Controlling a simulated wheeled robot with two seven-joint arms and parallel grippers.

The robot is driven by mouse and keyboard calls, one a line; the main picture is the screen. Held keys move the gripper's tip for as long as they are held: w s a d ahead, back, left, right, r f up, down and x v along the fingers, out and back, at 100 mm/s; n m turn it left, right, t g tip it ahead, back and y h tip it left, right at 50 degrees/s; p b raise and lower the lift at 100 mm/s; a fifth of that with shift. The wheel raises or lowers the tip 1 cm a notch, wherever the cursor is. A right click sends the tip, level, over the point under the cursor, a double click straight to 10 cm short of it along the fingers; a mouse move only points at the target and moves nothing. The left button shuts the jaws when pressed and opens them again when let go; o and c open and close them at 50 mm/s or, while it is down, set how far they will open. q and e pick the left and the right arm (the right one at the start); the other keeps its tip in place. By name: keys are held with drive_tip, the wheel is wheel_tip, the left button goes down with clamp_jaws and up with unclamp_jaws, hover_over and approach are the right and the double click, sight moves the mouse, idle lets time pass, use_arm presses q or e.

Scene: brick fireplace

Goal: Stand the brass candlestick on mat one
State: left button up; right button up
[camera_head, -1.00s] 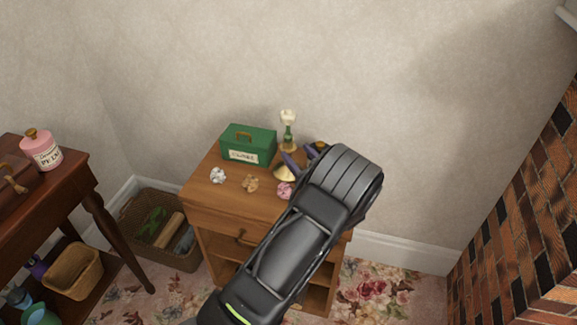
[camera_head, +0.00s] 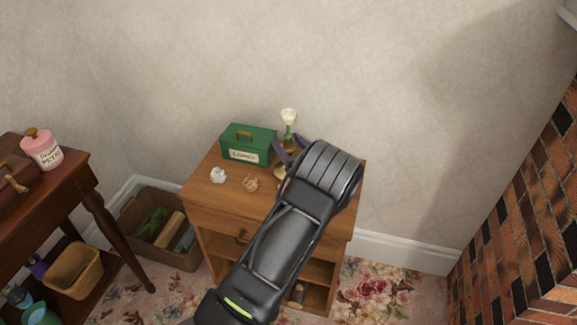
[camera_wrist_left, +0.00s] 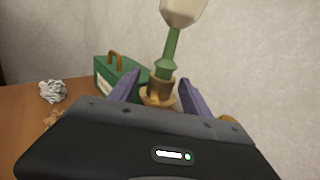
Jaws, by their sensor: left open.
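The brass candlestick (camera_head: 280,172) stands upright on the wooden cabinet against the wall. A green stem with a cream top (camera_head: 289,117) rises from it. My left gripper (camera_head: 290,145) is open, its purple fingers around the candlestick. In the left wrist view, the brass part (camera_wrist_left: 160,90) sits between the two fingertips, the green stem above it. I cannot tell whether a finger touches it. My left arm hides part of its base. I see no mat in these views. My right gripper is not in view.
On the cabinet top (camera_head: 200,190) stand a green box (camera_head: 249,152), a white crumpled ball (camera_head: 218,175) and a tan one (camera_head: 250,183). A dark table (camera_head: 75,170) with a pink jar (camera_head: 42,150) is at left. A brick wall (camera_head: 530,210) is at right.

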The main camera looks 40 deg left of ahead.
use_arm(q)
drive_tip(key=shift+c, duration=0.6)
clamp_jaws()
idle(1.0)
drive_tip(key=shift+w+r, duration=0.1)
drive_tip(key=shift+r, duration=0.1)
